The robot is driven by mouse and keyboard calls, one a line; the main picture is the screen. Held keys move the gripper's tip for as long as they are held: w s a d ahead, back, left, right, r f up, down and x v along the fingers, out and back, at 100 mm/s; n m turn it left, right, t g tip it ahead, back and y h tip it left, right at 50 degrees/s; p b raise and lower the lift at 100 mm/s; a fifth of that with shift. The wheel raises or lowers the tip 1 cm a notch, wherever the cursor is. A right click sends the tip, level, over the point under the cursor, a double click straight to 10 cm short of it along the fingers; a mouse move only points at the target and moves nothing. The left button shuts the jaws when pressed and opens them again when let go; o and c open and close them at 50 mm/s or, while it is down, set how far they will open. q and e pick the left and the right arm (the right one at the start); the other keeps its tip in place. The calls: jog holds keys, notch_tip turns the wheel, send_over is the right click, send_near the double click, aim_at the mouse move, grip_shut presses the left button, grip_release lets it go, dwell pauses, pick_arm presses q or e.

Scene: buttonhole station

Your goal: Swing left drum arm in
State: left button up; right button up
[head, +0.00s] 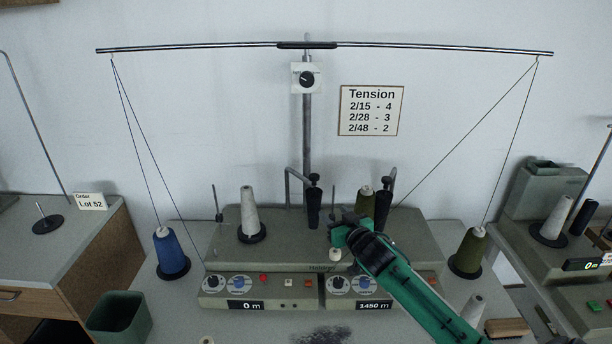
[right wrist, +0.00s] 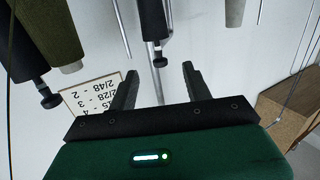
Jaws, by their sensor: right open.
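The left drum arm carries a black drum (head: 313,207) with a dark knob on top, at the machine's middle. It stands upright, apart from and right of the pale grey cone (head: 250,212). My right gripper (head: 336,222) is just right of this drum in the head view, open and empty. In the right wrist view, which is upside down, the open fingers (right wrist: 159,80) point towards the left drum (right wrist: 152,22), whose knob shows near the gap between them. My left gripper is not in view.
The right drum (head: 384,208) stands close beside the olive cone (head: 365,203), just behind my right gripper. A blue cone (head: 171,254) and another olive cone (head: 468,251) stand at the sides with threads up to the overhead bar (head: 200,47). A green bin (head: 120,318) is at front left.

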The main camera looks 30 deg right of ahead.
aim_at(316, 178)
jog(key=shift+t, duration=0.6)
jog(key=w+d+r+p, duration=0.1)
jog(key=w, duration=0.4)
jog(key=w+r+p, duration=0.1)
jog(key=w, duration=0.4)
jog(key=w+d+r+p, duration=0.1)
jog(key=w+r+p, duration=0.1)
jog(key=w, duration=0.3)
jog(key=shift+w+d, duration=0.15)
jog(key=shift+d, duration=0.2)
jog(key=shift+f, duration=0.1)
grip_shut()
